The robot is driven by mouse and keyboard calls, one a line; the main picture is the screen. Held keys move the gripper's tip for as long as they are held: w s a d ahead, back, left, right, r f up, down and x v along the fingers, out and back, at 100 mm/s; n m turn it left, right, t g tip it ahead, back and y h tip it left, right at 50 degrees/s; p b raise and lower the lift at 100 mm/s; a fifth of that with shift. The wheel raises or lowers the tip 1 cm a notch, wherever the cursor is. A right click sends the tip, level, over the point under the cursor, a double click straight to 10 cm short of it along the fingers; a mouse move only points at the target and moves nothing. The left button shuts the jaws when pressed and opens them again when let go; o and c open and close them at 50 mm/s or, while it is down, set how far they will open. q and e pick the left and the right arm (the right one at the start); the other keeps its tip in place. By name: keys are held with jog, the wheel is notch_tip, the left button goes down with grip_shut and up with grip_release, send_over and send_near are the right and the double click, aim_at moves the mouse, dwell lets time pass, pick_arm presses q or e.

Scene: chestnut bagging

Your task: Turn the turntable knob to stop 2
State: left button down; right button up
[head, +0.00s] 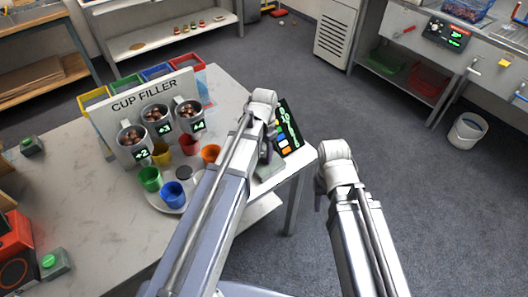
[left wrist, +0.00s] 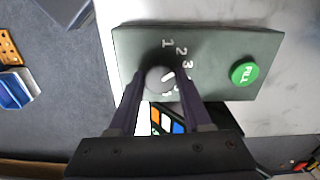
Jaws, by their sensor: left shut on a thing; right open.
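The turntable knob (left wrist: 160,80) is a round grey knob on a dark grey-green control box (left wrist: 140,45). White numbers curve around its upper right side. A white mark on the knob slants up and right; the exact number it points at is unclear. My left gripper (left wrist: 160,92) is shut on the knob, one finger on each side. In the head view my left gripper (head: 266,153) is over the box (head: 270,172), partly hidden by my arm. The turntable (head: 152,200) is a pale disc carrying several coloured cups. My right gripper (head: 321,200) is open, off the table's right edge.
A green FILL button (left wrist: 244,71) is on the same box, right of the knob. A dark display panel (head: 288,128) stands behind it. The cup filler (head: 130,105) with three chestnut-filled metal cups stands behind the turntable.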

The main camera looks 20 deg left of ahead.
aim_at(264, 154)
pick_arm(q)
jog(key=shift+n, duration=0.9)
jog(key=shift+c, duration=1.7)
grip_release()
jog(key=shift+r, duration=0.1)
notch_tip(264, 154, up, 8)
jog(key=p, duration=0.8)
jog(key=shift+f, duration=0.2)
